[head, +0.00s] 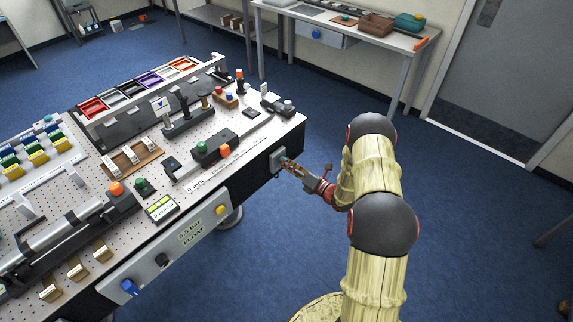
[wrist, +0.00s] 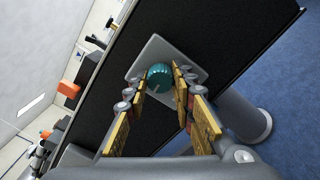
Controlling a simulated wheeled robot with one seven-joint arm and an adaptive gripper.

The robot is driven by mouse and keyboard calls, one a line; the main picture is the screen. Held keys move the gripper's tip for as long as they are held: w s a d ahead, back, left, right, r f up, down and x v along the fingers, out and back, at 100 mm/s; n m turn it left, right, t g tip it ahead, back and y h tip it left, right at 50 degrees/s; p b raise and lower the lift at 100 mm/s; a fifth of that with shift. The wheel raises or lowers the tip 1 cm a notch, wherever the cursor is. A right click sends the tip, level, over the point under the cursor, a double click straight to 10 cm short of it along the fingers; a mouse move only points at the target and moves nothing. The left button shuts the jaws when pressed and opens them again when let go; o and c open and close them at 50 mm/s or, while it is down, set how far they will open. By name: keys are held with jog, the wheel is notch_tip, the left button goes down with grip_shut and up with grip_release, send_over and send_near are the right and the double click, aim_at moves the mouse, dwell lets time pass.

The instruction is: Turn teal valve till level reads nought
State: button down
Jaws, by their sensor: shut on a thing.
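The teal valve (wrist: 158,77) is a round ribbed knob on a square grey plate (wrist: 152,50) in the wrist view. The plate also shows on the table's dark end face in the head view (head: 277,158), where my gripper hides the knob. My gripper (wrist: 161,84) is shut on the teal valve, with one gold finger on each side of it. In the head view my gripper (head: 288,166) reaches the plate from the right.
The pipe test table (head: 262,140) carries pipes, valves and clamps, with coloured bins (head: 135,90) at the back. A side bench (head: 345,30) stands at the back. Blue floor (head: 480,220) is clear at right.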

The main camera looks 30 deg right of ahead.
jog(key=c, duration=1.5)
grip_release()
jog(key=v, duration=1.2)
